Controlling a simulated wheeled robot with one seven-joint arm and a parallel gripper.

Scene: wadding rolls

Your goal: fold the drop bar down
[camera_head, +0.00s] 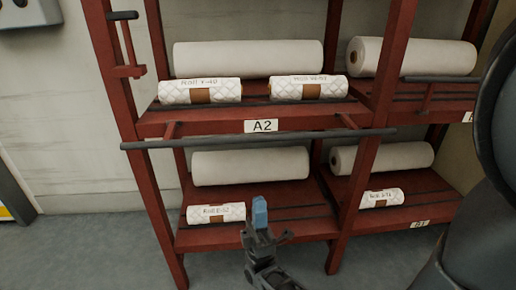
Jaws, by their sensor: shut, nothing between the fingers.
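A long dark drop bar (258,139) runs across the front of the red shelf (210,124) labelled A2. It lies just below the A2 label in the picture and stands out on short red arms at its left and right. Its ends reach past both posts. My gripper (260,205) has blue fingertips and points up, lower than the bar in the picture and in front of the lower shelf. Its fingers are shut and empty, and it appears apart from the bar.
White rolls (248,58) and smaller labelled rolls (200,91) lie on the upper shelf. A labelled roll (216,213) lies on the lower shelf, left of my gripper. Another dark bar (440,78) crosses the right bay. Clear grey floor (90,255) lies at left.

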